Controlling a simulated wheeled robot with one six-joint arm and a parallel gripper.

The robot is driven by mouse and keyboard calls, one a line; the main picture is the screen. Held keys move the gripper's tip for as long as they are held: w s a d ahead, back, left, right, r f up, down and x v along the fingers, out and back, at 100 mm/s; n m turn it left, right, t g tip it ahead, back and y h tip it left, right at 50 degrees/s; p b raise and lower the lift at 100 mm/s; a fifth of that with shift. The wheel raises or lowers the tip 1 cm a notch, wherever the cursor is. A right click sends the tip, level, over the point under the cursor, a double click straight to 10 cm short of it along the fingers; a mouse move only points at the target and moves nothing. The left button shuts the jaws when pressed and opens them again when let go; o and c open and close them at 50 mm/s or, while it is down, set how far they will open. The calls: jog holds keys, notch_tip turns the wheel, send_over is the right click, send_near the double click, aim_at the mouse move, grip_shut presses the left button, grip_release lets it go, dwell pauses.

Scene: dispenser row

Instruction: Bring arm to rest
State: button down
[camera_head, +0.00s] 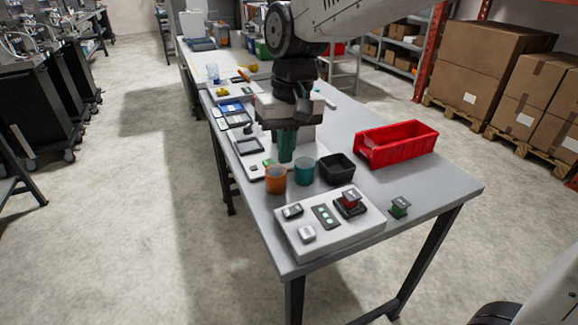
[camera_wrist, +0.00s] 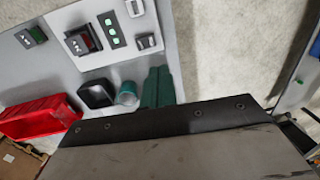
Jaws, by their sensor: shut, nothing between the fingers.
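My gripper (camera_head: 287,157) hangs pointing down above the long grey table (camera_head: 440,190). Its two green fingers are shut together with nothing between them; they also show in the wrist view (camera_wrist: 158,72). In the head view the fingertips appear just behind an orange cup (camera_head: 276,180) and a teal cup (camera_head: 304,172). The teal cup also shows beside the fingers in the wrist view (camera_wrist: 126,94). Whether the fingers touch anything is hard to tell. My upper arm crosses the top of the head view.
A black open box (camera_head: 337,172) and a red bin (camera_head: 390,153) stand right of the cups. A panel with buttons (camera_head: 300,237) lies at the near end, beside a small green-topped block (camera_head: 399,208). Several trays and devices line the left edge. Boxes (camera_head: 492,62) stand on pallets at right.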

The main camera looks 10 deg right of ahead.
jog(key=shift+r, duration=0.35)
jog(key=s+d+m+t+h, duration=0.1)
jog(key=s+d+m, duration=0.1)
jog(key=s+d, duration=1.6)
jog(key=shift+s+d+m+t, duration=0.3)
jog(key=shift+s+m+t, duration=0.1)
jog(key=shift+s, duration=0.85)
